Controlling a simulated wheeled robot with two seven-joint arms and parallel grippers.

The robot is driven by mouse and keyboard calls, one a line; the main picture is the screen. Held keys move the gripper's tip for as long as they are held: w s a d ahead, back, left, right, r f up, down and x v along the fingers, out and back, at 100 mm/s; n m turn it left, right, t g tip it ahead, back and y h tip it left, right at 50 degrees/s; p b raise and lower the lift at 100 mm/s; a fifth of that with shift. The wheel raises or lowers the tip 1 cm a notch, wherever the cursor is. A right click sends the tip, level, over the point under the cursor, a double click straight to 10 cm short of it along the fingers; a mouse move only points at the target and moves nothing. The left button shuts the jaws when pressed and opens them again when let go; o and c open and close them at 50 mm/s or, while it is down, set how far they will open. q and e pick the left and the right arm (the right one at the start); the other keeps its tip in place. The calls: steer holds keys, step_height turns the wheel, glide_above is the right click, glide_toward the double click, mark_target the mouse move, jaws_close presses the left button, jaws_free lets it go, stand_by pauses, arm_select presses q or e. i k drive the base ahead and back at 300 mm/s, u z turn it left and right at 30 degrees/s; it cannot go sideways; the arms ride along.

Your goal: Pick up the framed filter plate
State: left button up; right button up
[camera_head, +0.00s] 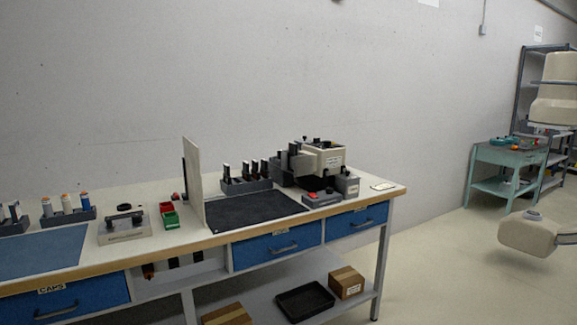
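I cannot identify the framed filter plate for certain in the head view. A small flat pale piece with a dark outline (383,186) lies near the right end of the workbench (365,194); it is too small to tell what it is. A tall pale upright panel (193,182) stands on the bench left of the dark mat (250,209). Parts of my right arm show at the right edge, away from the bench, but no gripper fingers are in view. My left gripper is not in view.
A beige and dark machine (322,158) stands at the bench's back right, with a rack of dark-handled tools (246,184) beside it. Green and red bins (169,215) sit left of the panel. A teal cart (508,157) stands far right. Floor right of the bench is clear.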

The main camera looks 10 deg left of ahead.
mark_target(293, 146)
steer(key=z, duration=0.9)
steer(key=i, duration=1.4)
steer(key=u, duration=0.3)
